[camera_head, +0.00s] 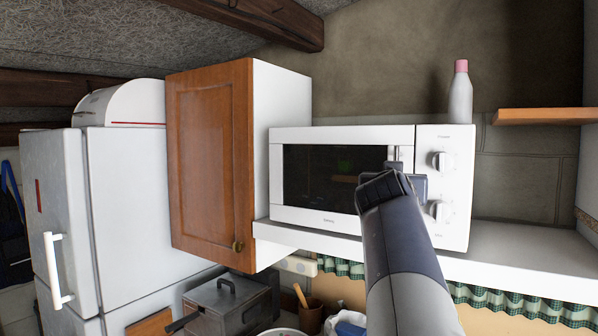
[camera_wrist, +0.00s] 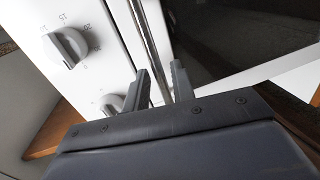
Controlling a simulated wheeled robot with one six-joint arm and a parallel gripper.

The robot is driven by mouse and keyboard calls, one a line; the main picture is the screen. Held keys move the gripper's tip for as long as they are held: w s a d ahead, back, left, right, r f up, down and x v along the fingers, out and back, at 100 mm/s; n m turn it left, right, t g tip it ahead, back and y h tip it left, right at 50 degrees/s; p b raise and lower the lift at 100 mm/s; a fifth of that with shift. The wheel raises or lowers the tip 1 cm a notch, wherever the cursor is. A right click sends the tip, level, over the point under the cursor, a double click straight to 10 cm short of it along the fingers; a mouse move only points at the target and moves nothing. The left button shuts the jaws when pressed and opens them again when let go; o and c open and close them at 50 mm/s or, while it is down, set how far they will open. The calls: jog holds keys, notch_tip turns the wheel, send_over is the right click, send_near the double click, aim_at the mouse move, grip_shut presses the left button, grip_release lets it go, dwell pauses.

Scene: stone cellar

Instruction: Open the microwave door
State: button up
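The white microwave (camera_head: 448,222) sits on a white shelf, with a dark window in its door (camera_head: 320,178) and two round knobs on the panel at right. The door looks shut. Its slim upright metal handle (camera_wrist: 147,38) shows in the wrist view and is mostly hidden behind my gripper in the head view. My gripper (camera_wrist: 161,78) is at the handle, one finger on each side of the bar. The fingers stand apart with a small gap showing beside the bar, so it looks open around it. The fingertips are hard to see in the head view (camera_head: 393,168).
A wooden cabinet (camera_head: 212,160) stands close to the microwave's left, with a white fridge (camera_head: 130,200) beyond. A white bottle with a pink cap (camera_head: 460,92) is on top of the microwave. The white shelf (camera_head: 530,262) is bare at right. A grey box (camera_head: 228,305) is below.

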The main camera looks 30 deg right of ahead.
jog(key=shift+x, duration=0.8)
grip_shut()
